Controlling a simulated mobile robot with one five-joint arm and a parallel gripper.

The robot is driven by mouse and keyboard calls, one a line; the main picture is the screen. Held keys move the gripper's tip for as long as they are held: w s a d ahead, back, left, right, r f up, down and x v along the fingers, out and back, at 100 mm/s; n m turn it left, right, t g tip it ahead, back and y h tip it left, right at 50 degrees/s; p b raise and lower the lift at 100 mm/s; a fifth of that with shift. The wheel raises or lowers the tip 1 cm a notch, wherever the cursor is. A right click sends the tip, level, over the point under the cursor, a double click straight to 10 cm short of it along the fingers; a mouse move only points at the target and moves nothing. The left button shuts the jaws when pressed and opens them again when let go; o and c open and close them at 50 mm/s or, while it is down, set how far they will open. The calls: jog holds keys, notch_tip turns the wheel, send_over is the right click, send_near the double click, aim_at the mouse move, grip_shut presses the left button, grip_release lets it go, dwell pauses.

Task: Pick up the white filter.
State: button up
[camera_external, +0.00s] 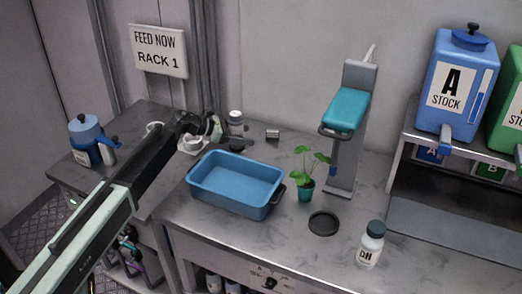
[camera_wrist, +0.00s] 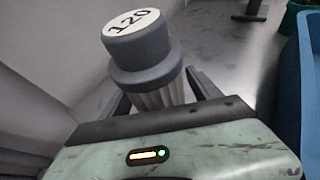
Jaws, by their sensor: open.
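The white filter (camera_wrist: 165,96) stands upright in the wrist view, with a ribbed white body under a grey collar and a round cap marked 120. My gripper (camera_wrist: 160,92) is open, with one dark finger on each side of the filter's body. I cannot tell whether either finger touches it. The lower part of the filter is hidden behind my gripper's body. In the external view my gripper (camera_external: 203,127) is at the back left of the bench, behind the blue tub. The filter is mostly hidden or too small to make out there.
The blue tub (camera_external: 217,199) sits close in front of my gripper and shows at the wrist view's right edge (camera_wrist: 310,60). A small jar (camera_external: 235,124) and a metal piece (camera_external: 272,134) stand to the right. A potted plant (camera_external: 306,190) and teal-topped stand (camera_external: 345,108) are farther right.

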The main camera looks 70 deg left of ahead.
jog(key=c, duration=1.5)
jog(key=shift+r, duration=0.1)
